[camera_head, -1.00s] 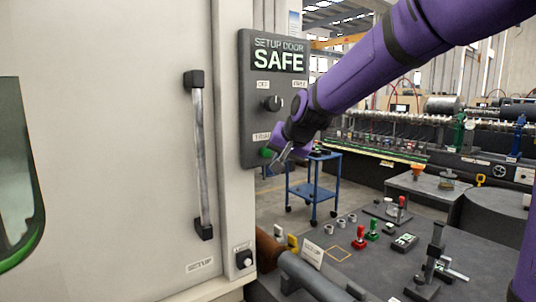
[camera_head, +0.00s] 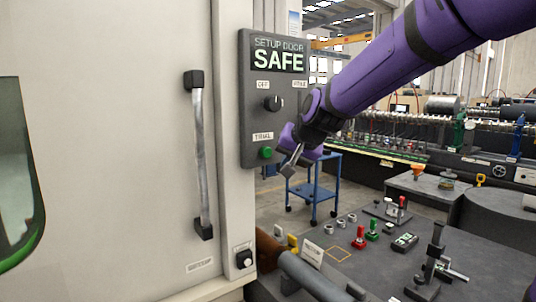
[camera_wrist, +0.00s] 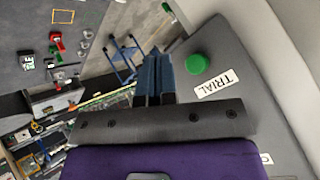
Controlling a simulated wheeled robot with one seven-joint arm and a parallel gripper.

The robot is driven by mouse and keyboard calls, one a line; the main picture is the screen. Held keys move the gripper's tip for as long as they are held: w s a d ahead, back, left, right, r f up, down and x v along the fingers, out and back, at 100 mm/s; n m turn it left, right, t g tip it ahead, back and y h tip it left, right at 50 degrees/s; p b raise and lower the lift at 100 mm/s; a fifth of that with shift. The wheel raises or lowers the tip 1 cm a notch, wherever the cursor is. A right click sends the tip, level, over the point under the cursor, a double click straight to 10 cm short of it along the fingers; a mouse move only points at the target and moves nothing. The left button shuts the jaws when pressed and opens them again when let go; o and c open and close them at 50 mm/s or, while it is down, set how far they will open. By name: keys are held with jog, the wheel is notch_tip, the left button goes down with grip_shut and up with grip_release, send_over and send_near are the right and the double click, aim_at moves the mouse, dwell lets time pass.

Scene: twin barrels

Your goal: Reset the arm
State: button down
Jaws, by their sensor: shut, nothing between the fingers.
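My purple arm reaches in from the upper right in the head view. My gripper (camera_head: 290,166) is shut and empty, just right of the dark control panel (camera_head: 249,110) and apart from the green TRIAL button (camera_head: 265,153). The panel reads "SETUP DOOR SAFE" and carries a black knob (camera_head: 273,103). In the wrist view my gripper (camera_wrist: 152,58) shows its closed fingers beside the green button (camera_wrist: 197,63) and the TRIAL label (camera_wrist: 216,85).
A pale cabinet door with a metal handle (camera_head: 199,155) fills the left. A dark bench (camera_head: 385,268) with several small fixtures lies below right. A blue cart (camera_head: 314,190) stands behind my gripper. Open air lies right of the panel.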

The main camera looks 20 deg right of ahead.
jog(key=s+d+f+n+g+h, duration=0.1)
jog(key=s+d+n, duration=0.1)
jog(key=s, duration=1.3)
jog(key=s+d+f+n+g, duration=0.2)
jog(key=s+d+n, duration=0.1)
jog(key=s, duration=1.2)
jog(key=shift+s+h, duration=0.15)
jog(key=shift+h, duration=0.25)
